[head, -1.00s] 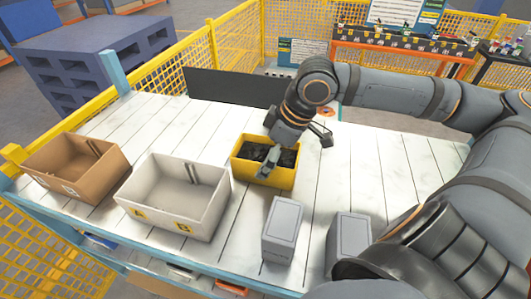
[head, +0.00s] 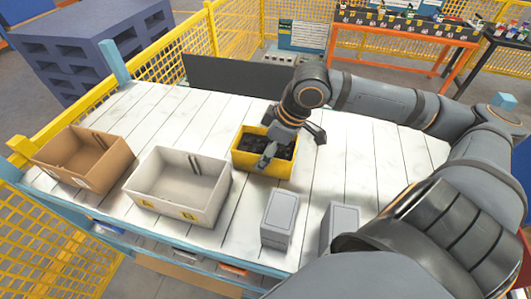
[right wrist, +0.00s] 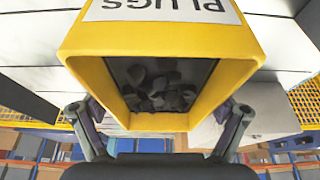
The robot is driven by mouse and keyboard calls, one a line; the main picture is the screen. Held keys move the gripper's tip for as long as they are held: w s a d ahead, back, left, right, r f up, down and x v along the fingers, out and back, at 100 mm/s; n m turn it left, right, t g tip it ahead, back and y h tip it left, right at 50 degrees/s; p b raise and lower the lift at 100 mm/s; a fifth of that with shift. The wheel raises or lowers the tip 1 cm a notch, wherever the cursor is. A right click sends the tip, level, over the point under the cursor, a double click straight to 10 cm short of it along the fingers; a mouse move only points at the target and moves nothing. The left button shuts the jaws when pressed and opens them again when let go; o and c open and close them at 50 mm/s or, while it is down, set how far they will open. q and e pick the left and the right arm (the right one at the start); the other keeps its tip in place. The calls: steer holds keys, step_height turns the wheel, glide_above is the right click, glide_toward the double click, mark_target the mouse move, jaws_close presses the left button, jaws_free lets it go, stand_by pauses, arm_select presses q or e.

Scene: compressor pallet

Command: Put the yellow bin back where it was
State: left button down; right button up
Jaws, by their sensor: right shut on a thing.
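The yellow bin (head: 262,166) is in the middle of the white slatted table in the head view, with dark small pieces inside. In the right wrist view the yellow bin (right wrist: 160,42) fills the centre, its PLUGS label upside down. My right gripper (head: 293,147) reaches down over the bin from the right and is shut on it. In the wrist view, the fingers of my right gripper (right wrist: 163,125) show on either side of the bin. The bin looks level; I cannot tell whether it touches the table. My left gripper is out of view.
A white bin (head: 172,207) and a brown bin (head: 100,182) stand left of the yellow bin. Two grey boxes (head: 279,219) (head: 341,222) stand near the front edge. A dark panel (head: 235,81) lines the back. Bare table (head: 370,150) shows right of the gripper.

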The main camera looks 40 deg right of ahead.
steer(key=shift+c, duration=0.7)
steer(key=shift+r, duration=0.45)
step_height(320, 180, up, 9)
steer(key=p, duration=0.3)
steer(key=shift+r, duration=0.2)
